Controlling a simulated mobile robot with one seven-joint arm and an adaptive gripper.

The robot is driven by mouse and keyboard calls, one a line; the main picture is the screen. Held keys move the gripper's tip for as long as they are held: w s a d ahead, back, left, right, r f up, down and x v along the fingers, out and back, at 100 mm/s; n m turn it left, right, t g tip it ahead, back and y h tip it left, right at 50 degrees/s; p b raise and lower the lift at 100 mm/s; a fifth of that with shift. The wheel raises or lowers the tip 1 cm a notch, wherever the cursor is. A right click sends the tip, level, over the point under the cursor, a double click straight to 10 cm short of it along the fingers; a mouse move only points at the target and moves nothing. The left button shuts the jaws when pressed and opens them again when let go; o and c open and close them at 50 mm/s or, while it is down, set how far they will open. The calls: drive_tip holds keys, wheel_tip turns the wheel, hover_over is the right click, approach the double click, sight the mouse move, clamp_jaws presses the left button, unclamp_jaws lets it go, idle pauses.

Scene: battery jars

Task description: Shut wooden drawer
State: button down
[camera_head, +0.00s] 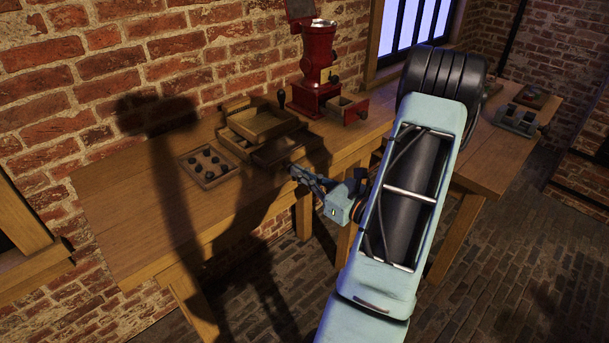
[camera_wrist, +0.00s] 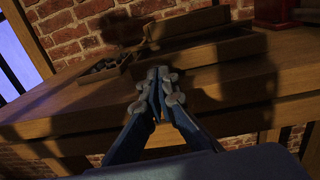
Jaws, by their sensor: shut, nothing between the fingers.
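A low wooden box (camera_head: 262,122) stands on the workbench against the brick wall. An open wooden drawer (camera_head: 280,153) juts from its front side, partly in shadow. In the wrist view the wooden box (camera_wrist: 205,45) is a dark, shadowed shape beyond the fingers; its drawer is hard to make out there. My gripper (camera_head: 294,173) is in front of the drawer, near the bench's front edge, apart from it. In the wrist view my gripper (camera_wrist: 157,88) has its fingertips together, with nothing between them.
A red grinder (camera_head: 319,70) with its own small drawer (camera_head: 350,109) pulled out stands right of the box. A shallow wooden tray (camera_head: 209,166) with several dark round pieces lies to the left. The bench's left end (camera_head: 115,215) is clear.

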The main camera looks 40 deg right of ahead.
sight(282, 160)
drive_tip(key=w, duration=0.5)
drive_tip(key=w+b, duration=0.1)
drive_tip(key=w, duration=0.1)
drive_tip(key=shift+w+a, duration=0.15)
drive_tip(key=shift+a, duration=0.15)
drive_tip(key=shift+w+r, duration=0.1)
drive_tip(key=shift+w, duration=0.1)
drive_tip(key=shift+s+d, duration=0.1)
